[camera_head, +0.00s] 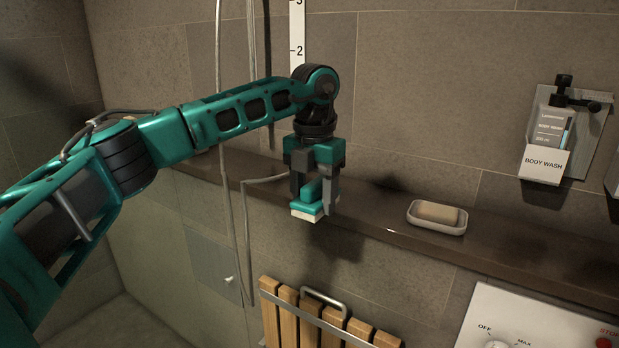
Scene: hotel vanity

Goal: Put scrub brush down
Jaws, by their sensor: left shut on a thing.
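The scrub brush (308,204) is a small teal block with pale bristles on its underside. My left gripper (317,192) points down and is shut on the scrub brush, in front of or over the dark ledge (365,215) along the tiled wall. The bristles face down; I cannot tell whether they touch the ledge. The gripper fingers hide part of the brush. My right gripper is not in view.
A white soap dish (437,217) with a tan soap bar sits on the ledge to the right. A body wash holder (549,146) hangs on the wall. Wooden slats (322,322) and a control panel (530,325) are below. The ledge between brush and dish is clear.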

